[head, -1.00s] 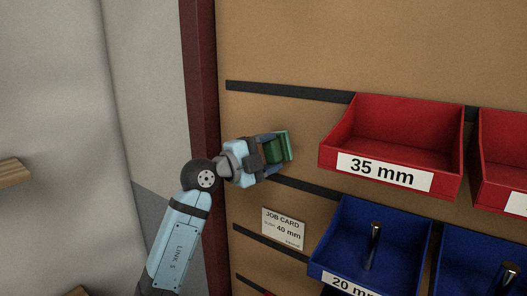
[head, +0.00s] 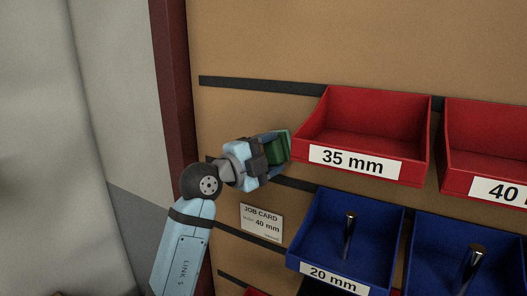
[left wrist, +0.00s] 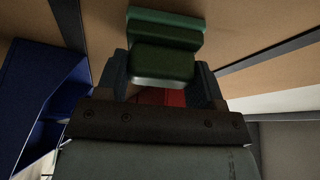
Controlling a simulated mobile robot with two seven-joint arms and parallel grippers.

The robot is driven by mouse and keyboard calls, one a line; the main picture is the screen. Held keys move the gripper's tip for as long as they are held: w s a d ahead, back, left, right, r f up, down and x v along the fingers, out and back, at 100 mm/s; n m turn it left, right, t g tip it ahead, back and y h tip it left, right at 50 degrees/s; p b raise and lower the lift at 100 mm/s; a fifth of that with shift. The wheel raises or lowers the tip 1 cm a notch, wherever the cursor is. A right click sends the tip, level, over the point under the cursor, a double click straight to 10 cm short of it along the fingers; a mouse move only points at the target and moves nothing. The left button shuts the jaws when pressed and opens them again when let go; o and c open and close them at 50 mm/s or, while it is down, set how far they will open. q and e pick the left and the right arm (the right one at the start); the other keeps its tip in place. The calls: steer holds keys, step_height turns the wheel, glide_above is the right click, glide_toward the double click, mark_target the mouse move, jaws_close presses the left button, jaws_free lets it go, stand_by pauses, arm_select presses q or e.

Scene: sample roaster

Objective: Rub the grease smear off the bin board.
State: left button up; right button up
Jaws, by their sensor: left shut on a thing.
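The tan bin board (head: 330,40) fills most of the head view, upright, with dark strips across it. My left gripper (head: 276,152) is shut on a green block (head: 282,147), just left of the red 35 mm bin. In the left wrist view the green block (left wrist: 165,62) sits between my fingers, with a lighter green layer on its board side. I cannot tell whether the block touches the board. I see no grease smear in either view; it may be hidden behind the gripper or block. My right gripper is not in view.
The red 35 mm bin (head: 365,128) stands close to the right of the block. A blue 20 mm bin (head: 330,225) holding a metal pin is below right. A job card (head: 262,222) is on the board below the gripper. Bare board lies above the gripper.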

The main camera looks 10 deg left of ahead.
arm_select(q)
steer(key=shift+w+a, duration=0.6)
steer(key=shift+a, duration=1.15)
steer(key=shift+w+a, duration=0.65)
steer(key=shift+a, duration=1.05)
steer(key=shift+w+a, duration=0.6)
steer(key=shift+a, duration=1.15)
steer(key=shift+d, duration=0.1)
steer(key=shift+s+a, duration=0.35)
steer(key=shift+s, duration=0.6)
steer(key=shift+s+a, duration=0.35)
steer(key=shift+s, duration=0.6)
steer(key=shift+s+a, duration=0.35)
steer(key=shift+s, duration=0.6)
steer(key=shift+s+a, duration=0.3)
steer(key=shift+s, duration=0.45)
steer(key=shift+s+a, duration=0.25)
steer(key=shift+s, duration=0.45)
